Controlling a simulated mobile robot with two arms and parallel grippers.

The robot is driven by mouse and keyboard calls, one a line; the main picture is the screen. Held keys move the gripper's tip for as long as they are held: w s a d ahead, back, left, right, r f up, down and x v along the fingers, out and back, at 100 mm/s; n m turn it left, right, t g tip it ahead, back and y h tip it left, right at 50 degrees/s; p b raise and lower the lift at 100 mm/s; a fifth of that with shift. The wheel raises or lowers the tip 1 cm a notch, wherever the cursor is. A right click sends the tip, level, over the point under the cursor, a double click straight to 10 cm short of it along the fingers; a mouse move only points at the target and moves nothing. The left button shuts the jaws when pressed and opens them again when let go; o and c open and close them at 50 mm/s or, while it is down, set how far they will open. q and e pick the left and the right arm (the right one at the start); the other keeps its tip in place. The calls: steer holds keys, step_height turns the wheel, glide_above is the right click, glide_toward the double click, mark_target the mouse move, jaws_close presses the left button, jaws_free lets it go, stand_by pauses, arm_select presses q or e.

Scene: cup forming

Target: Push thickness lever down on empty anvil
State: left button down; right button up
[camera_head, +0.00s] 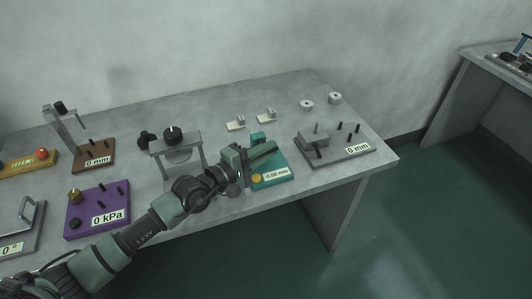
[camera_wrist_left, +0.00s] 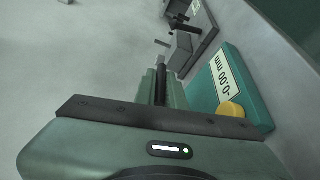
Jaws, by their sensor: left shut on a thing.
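The teal thickness gauge (camera_head: 285,178) sits near the front edge of the table, with a yellow knob (camera_head: 257,178) and a label reading about -0.00 mm. It also shows in the left wrist view (camera_wrist_left: 258,103), to the right of my fingers. My left gripper (camera_head: 264,150) reaches over the gauge from the left. In the left wrist view its fingers (camera_wrist_left: 161,85) are shut on a dark, narrow part, likely the thickness lever (camera_wrist_left: 161,86). The fingers and the arm hide most of the lever and the anvil, so I cannot tell the lever's height. My right gripper is not in view.
A grey 0 mm device (camera_head: 345,153) stands close to the right of the gauge. A grey frame with a black knob (camera_head: 172,140) stands left of it. A purple 0 kPa device (camera_head: 84,222) is farther left. Small blocks (camera_head: 236,125) lie behind.

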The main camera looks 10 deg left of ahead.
arm_select(q)
steer(key=shift+s+f+m+b, duration=0.1)
steer(key=shift+f+m+b, duration=0.4)
steer(key=shift+b, duration=0.2)
steer(key=c, duration=1.5)
jaws_free()
steer(key=shift+v, duration=3.85)
steer(key=shift+f, duration=0.1)
